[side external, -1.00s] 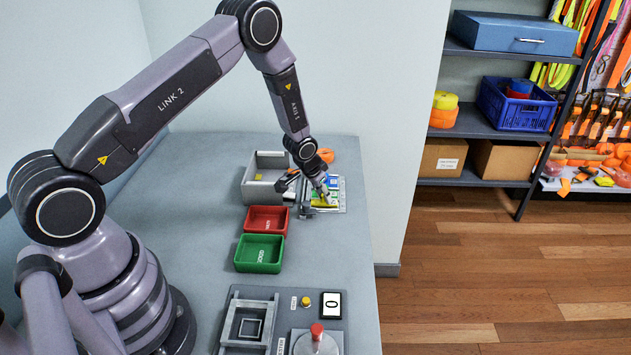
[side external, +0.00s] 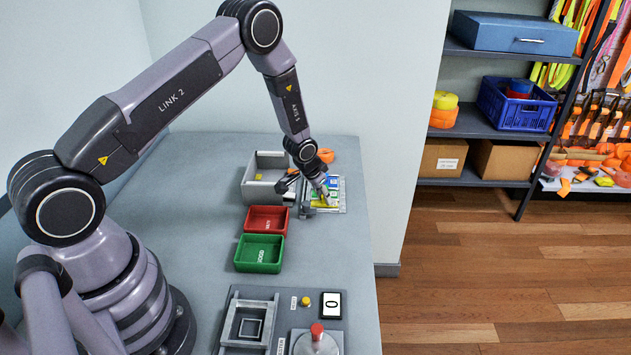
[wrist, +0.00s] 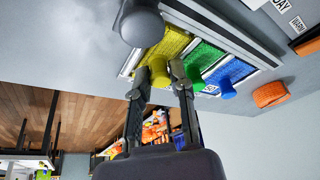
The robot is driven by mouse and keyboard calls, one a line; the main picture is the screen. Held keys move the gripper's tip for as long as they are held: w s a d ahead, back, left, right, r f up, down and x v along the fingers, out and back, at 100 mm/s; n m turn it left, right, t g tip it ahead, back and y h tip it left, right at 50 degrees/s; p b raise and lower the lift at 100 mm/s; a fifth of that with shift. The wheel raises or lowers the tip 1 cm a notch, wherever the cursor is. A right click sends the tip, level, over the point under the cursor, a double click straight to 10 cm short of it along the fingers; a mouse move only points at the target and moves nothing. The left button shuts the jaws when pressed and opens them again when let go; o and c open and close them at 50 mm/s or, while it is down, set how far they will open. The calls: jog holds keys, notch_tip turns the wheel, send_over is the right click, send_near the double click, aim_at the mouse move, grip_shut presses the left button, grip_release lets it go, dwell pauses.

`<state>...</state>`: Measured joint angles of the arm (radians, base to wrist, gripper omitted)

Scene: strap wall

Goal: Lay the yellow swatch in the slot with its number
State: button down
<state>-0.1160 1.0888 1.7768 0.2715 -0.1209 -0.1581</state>
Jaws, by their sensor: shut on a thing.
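My gripper (side external: 324,189) is at the tray at the far end of the bench. In the wrist view my gripper (wrist: 159,72) is shut on the yellow knob of the yellow swatch (wrist: 170,42). The swatch also shows below the fingers in the side view (side external: 322,203). It lies in line with a green swatch (wrist: 203,58) and a blue swatch (wrist: 233,70), each with its own knob. Whether it rests fully on the tray (side external: 342,201) I cannot tell. No slot number is readable.
A grey rounded part (wrist: 142,24) stands close beside the yellow swatch. An orange roll (wrist: 270,95) lies past the blue one. A grey open box (side external: 256,190), a red bin (side external: 248,220) and a green bin (side external: 240,254) stand left of the tray. The bench's right edge is near.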

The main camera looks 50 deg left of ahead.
jog(key=c, duration=0.5)
grip_release()
jog(key=shift+r, duration=3)
